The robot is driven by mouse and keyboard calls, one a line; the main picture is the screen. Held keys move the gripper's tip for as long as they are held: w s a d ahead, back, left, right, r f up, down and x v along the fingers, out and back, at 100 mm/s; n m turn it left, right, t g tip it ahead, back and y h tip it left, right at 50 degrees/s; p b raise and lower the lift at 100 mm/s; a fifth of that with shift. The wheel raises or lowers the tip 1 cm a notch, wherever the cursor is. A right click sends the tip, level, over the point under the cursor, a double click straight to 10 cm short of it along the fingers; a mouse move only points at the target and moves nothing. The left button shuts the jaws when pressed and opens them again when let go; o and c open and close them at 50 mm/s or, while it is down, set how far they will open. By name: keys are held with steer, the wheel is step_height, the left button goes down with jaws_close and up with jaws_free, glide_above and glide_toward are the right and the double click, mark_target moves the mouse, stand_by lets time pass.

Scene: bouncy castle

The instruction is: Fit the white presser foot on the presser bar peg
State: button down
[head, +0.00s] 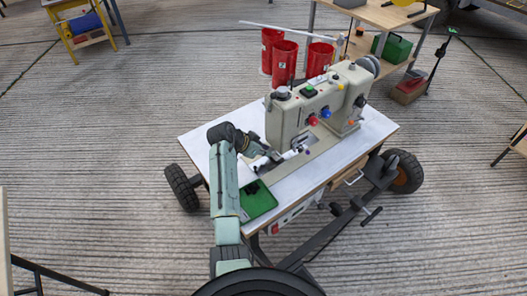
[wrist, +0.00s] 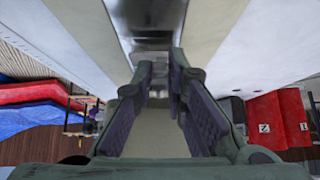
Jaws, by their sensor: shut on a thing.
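My gripper (head: 277,157) reaches in from the left, low beside the machine's body. A small white piece, seemingly the presser foot (head: 290,154), shows at its fingertips. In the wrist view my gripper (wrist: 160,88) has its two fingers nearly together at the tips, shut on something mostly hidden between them. The presser bar peg cannot be made out in either view. I cannot tell whether the foot touches the machine.
A green tray (head: 258,202) lies at the table's near left corner. The white tabletop (head: 365,136) is bare at the right. A wooden bench (head: 385,17) with a green box (head: 393,47) is farther back.

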steer(key=shift+w+d, duration=0.35)
steer(key=shift+d, duration=0.15)
stand_by(0.7)
steer(key=c, duration=1.5)
jaws_free()
steer(key=shift+r, duration=0.15)
steer(key=shift+c, duration=0.2)
steer(key=shift+w, duration=0.1)
steer(key=shift+r, duration=0.1)
steer(key=v, duration=1.1)
steer(key=shift+s+a, duration=0.3)
steer(key=shift+s, duration=0.15)
